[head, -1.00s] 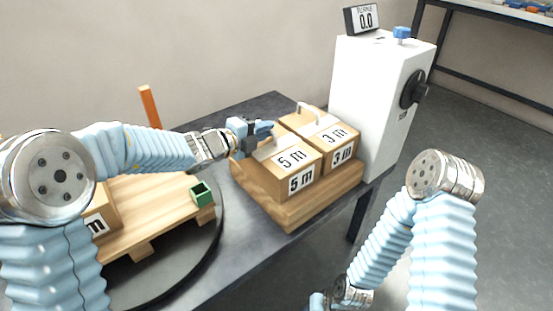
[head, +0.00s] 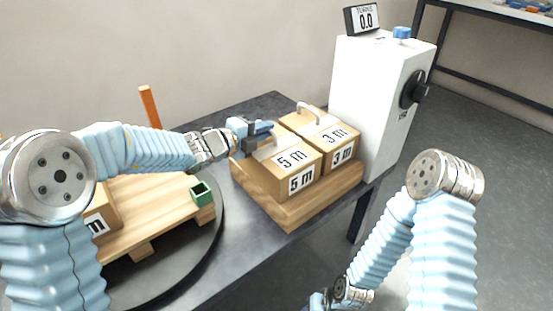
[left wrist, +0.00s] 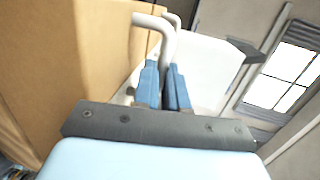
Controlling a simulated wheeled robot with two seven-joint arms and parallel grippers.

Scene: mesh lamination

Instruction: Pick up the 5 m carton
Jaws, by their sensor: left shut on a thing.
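The 5 m carton (head: 299,183) is a brown box with white "5 m" labels on its top and front. It stands on a wooden base (head: 293,216), beside the 3 m carton (head: 343,153). My left gripper (head: 268,128) is at the far-left top edge of the 5 m carton. In the left wrist view its blue fingers (left wrist: 167,85) are shut on a white bent handle (left wrist: 165,45) next to a brown carton side (left wrist: 105,60). My right gripper (head: 322,300) is low at the bottom edge, and its fingers are not clear.
A white machine (head: 372,105) with a black knob and a "0.0" display (head: 361,18) stands right behind the cartons.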

